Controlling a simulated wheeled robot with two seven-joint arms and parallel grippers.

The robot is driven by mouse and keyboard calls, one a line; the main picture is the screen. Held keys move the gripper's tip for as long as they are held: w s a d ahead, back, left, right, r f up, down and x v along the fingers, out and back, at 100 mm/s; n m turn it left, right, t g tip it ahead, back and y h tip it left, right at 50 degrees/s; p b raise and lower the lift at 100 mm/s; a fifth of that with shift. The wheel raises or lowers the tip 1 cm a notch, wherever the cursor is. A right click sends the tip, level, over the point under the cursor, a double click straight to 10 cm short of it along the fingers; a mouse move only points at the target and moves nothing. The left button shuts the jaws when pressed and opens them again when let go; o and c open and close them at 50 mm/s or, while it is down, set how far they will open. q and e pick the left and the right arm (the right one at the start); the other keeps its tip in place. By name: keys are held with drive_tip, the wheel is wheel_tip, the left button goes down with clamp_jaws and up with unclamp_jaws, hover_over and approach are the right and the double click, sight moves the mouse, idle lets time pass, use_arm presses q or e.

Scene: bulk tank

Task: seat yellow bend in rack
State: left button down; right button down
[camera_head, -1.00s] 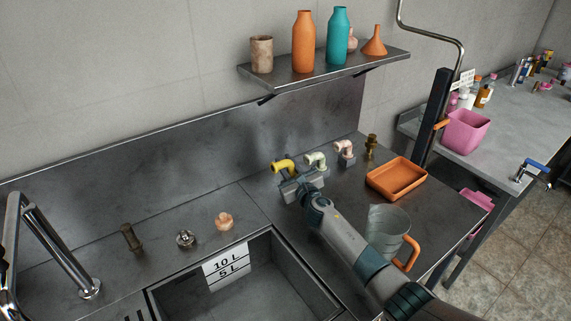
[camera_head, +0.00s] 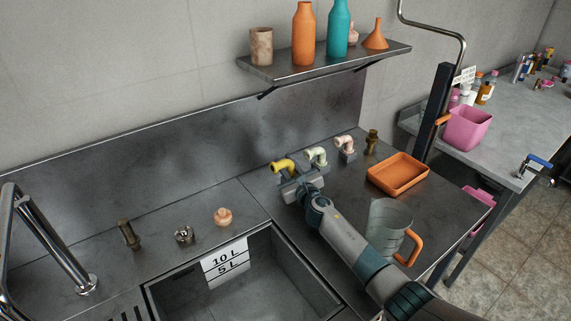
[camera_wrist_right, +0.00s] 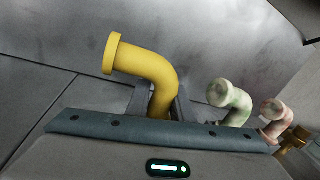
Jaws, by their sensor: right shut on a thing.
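The yellow bend (camera_head: 283,166) is a curved pipe elbow with a flanged mouth, at the back of the counter right of the sink. It also shows in the right wrist view (camera_wrist_right: 150,72), where its flanged end points to the upper left. My right gripper (camera_head: 291,180) is shut on the lower part of the yellow bend; the jaws hide its foot. The rack is mostly hidden behind the gripper. I cannot tell whether the bend touches it. A pale green bend (camera_head: 316,155) and a pink bend (camera_head: 344,143) stand in a row to the right. My left gripper is not in view.
An orange tray (camera_head: 398,174) and a clear jug (camera_head: 389,226) with an orange handle stand right of my arm. A brass fitting (camera_head: 371,142) is behind the tray. The sink (camera_head: 250,285) lies in front, and a shelf (camera_head: 325,66) hangs above.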

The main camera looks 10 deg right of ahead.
drive_tip(key=shift+f, duration=0.3)
drive_tip(key=c, duration=1.5)
unclamp_jaws()
drive_tip(key=shift+r, duration=0.1)
drive_tip(key=shift+s, duration=0.1)
drive_tip(key=s+d, duration=0.1)
drive_tip(key=s, duration=0.4)
drive_tip(key=s+d, duration=0.1)
drive_tip(key=s, duration=0.4)
drive_tip(key=s+d, duration=0.1)
drive_tip(key=s, duration=0.4)
drive_tip(key=shift+s, duration=1)
